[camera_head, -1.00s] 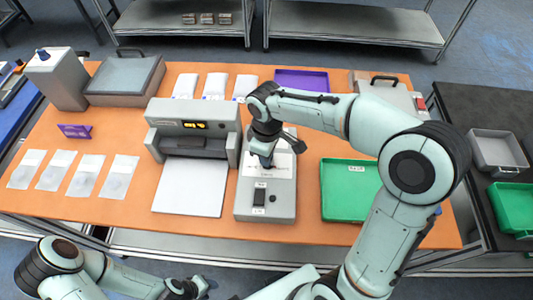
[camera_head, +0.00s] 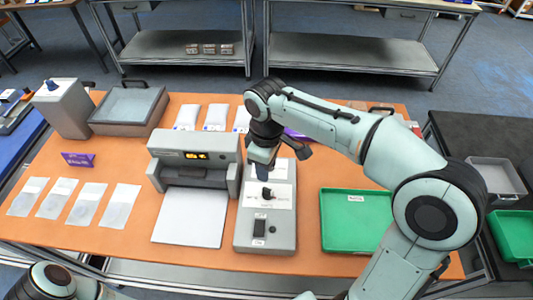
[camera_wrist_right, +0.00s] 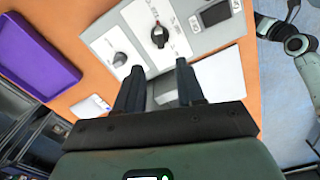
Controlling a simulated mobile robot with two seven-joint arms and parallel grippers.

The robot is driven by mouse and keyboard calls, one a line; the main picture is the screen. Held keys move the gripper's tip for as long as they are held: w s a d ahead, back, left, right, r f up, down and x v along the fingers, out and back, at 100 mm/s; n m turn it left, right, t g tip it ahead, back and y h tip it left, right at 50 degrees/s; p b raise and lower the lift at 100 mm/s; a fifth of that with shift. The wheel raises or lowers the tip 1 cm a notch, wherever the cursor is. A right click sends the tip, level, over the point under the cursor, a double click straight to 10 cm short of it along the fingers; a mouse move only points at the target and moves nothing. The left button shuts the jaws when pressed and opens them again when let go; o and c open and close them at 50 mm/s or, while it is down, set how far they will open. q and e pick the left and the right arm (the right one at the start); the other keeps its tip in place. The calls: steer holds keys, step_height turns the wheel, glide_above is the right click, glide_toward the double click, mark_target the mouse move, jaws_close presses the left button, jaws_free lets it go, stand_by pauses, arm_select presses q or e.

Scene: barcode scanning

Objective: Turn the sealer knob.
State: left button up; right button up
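The sealer's control box (camera_head: 249,222) is a grey box with white label panels, right of the sealer body (camera_head: 194,146). A black knob (camera_head: 267,192) stands on its upper panel. The knob also shows in the right wrist view (camera_wrist_right: 159,37), on a white label with print around it. My right gripper (camera_head: 263,172) is above the box, behind the knob as seen from the head. In the wrist view my right gripper (camera_wrist_right: 160,70) is open, with nothing between its fingers, and the knob is beyond the tips, apart from them. My left gripper is out of view.
A second, grey knob (camera_wrist_right: 119,59) is on the same box. A green tray (camera_head: 350,228) is to the right, a white plate (camera_head: 190,217) to the left. A purple tray (camera_wrist_right: 32,55) is at the back. Clear orange table (camera_head: 308,215) lies between box and green tray.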

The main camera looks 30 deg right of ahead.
steer(key=shift+r, duration=1.85)
